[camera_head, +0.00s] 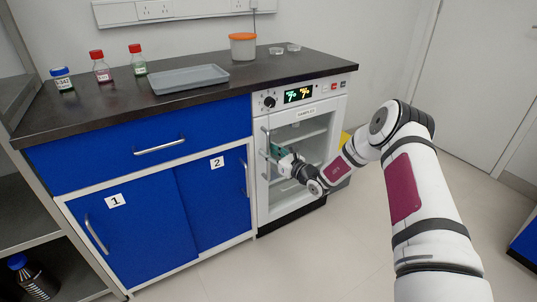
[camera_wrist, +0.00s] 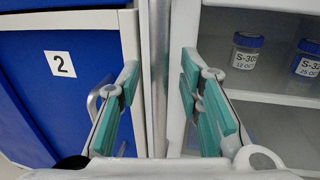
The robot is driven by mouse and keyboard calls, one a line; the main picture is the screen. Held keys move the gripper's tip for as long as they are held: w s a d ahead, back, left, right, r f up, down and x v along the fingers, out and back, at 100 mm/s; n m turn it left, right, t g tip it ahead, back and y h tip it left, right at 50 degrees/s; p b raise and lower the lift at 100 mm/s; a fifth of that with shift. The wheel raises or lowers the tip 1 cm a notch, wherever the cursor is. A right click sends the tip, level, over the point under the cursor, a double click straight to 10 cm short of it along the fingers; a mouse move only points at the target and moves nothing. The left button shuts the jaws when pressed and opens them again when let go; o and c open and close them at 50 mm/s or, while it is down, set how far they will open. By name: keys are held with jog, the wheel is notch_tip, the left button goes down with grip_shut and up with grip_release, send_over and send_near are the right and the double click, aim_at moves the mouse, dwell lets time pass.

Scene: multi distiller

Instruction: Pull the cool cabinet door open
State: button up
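The cool cabinet (camera_head: 303,109) is a white unit with a glass-fronted door (camera_head: 310,131), built in at the right end of the counter. The door looks closed. Its upright bar handle (camera_head: 267,137) runs along the door's left side. It also shows in the wrist view as a grey vertical bar (camera_wrist: 157,50). My gripper (camera_head: 276,151) is in front of the handle. In the wrist view my gripper (camera_wrist: 160,90) has its teal fingers apart, one on each side of the bar, with gaps visible. How deep the bar sits between them is hard to tell.
Small labelled jars (camera_wrist: 246,50) stand on a shelf behind the glass. Blue cupboards (camera_head: 130,230) with handles adjoin on the left. A grey tray (camera_head: 189,79), bottles (camera_head: 101,67) and an orange-white tub (camera_head: 243,47) stand on the dark counter. The floor (camera_head: 350,235) in front is clear.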

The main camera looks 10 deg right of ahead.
jog(key=shift+w+a, duration=0.15)
jog(key=shift+w, duration=0.15)
grip_shut()
jog(key=shift+s, duration=0.1)
